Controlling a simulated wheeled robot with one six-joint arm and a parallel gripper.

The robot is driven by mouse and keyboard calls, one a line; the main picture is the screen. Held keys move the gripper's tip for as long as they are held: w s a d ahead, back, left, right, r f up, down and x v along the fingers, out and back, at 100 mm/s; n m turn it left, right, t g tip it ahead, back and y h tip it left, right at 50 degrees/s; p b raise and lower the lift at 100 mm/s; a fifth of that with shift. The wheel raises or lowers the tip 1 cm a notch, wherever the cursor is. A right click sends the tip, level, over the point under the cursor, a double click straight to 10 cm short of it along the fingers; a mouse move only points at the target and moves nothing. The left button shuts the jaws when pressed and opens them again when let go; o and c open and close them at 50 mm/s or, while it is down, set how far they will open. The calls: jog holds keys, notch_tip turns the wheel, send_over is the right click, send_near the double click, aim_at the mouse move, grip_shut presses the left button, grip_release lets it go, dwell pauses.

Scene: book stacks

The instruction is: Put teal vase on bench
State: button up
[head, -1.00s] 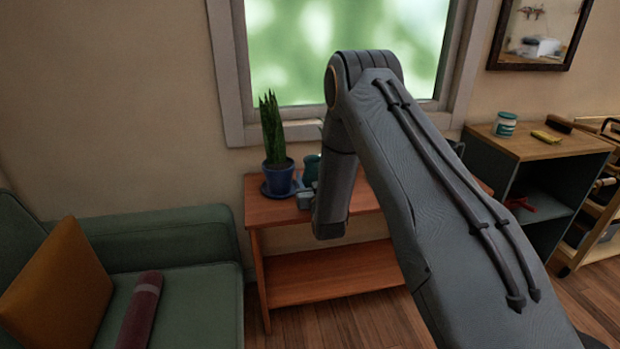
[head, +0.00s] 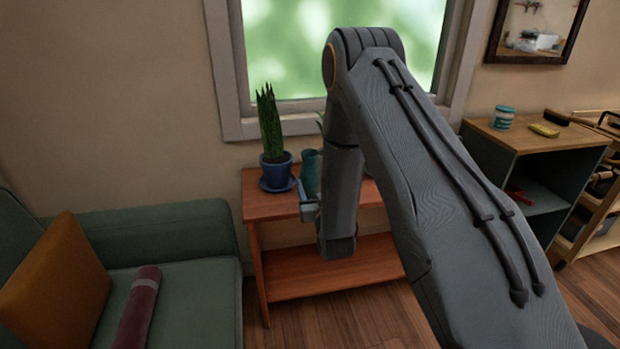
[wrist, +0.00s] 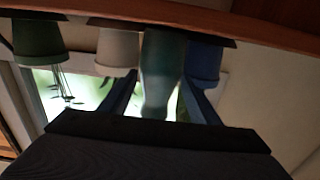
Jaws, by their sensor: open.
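The teal vase (head: 310,170) stands on the top of a reddish wooden table under the window, partly hidden by my arm. In the wrist view, which looks upside down, the vase (wrist: 160,75) shows between my two fingers. My gripper (head: 309,205) is at the table's front edge, in front of the vase; it also shows in the wrist view (wrist: 160,98). Its fingers are apart, one on each side of the vase in the picture; I cannot tell whether they touch it. I cannot tell which piece of furniture is the bench.
A blue pot with a spiky plant (head: 272,155) stands close left of the vase. The wrist view also shows a white pot (wrist: 117,48) and a green pot (wrist: 38,40). A green sofa (head: 170,240) is at left, a cabinet (head: 545,145) at right.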

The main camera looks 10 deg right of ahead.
jog(key=shift+s, duration=1.45)
jog(key=shift+w+d+r+g, duration=0.15)
jog(key=shift+d+r+g, duration=0.1)
jog(key=shift+d+g, duration=0.05)
jog(key=s+d+r+m+g, duration=0.1)
jog(key=s+d+r+g, duration=0.2)
jog(key=s+d+g, duration=0.4)
jog(key=s+r+g, duration=0.2)
jog(key=s+g, duration=0.1)
jog(key=s, duration=0.7)
jog(key=s+r+g, duration=0.3)
jog(key=s+g, duration=0.1)
jog(key=s, duration=0.6)
jog(key=s+r+m+g, duration=0.1)
jog(key=s+r+g, duration=0.1)
jog(key=s, duration=0.8)
jog(key=shift+s+a+r+g, duration=0.15)
jog(key=shift+s+r+g, duration=0.15)
jog(key=shift+g, duration=0.4)
